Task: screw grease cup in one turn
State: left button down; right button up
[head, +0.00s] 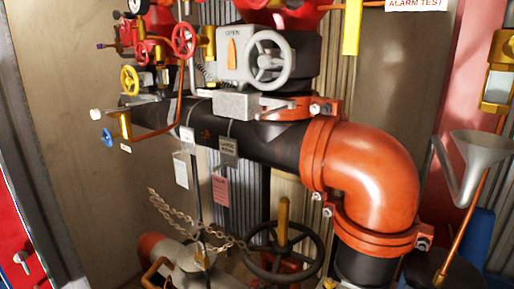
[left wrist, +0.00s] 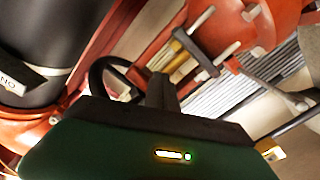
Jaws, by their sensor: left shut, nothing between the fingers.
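I cannot pick out the grease cup with certainty in either view. In the left wrist view, my left gripper (left wrist: 162,88) shows as a dark green body with black fingers, shut and empty. Beyond it is a brass-coloured piece (left wrist: 190,48) beside grey bars and an orange-red fitting (left wrist: 278,20); I cannot tell whether that is the cup. No contact between the fingers and any part is visible. In the head view neither gripper shows. A brass stem (head: 283,220) stands upright at a dark handwheel (head: 285,252) low in the middle.
A black pipe (head: 255,142) joins a large orange elbow (head: 375,175) at right. A grey handwheel (head: 268,57) sits above on its housing. A chain (head: 180,215) and hanging tags (head: 221,190) are at lower left. A grey funnel (head: 480,150) stands at right.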

pick_arm(q)
jog(key=shift+w+a+r, duration=0.1)
jog(key=shift+w+a+f+b, duration=0.15)
jog(key=shift+a+f+b, duration=0.1)
jog(key=shift+b, duration=0.1)
jog(key=shift+w+a+f+b, duration=0.25)
jog(key=shift+w+a+b, duration=0.05)
jog(key=shift+w+a, duration=0.2)
dwell(0.6)
jog(key=f+v, duration=0.1)
jog(key=v, duration=0.5)
dwell(0.4)
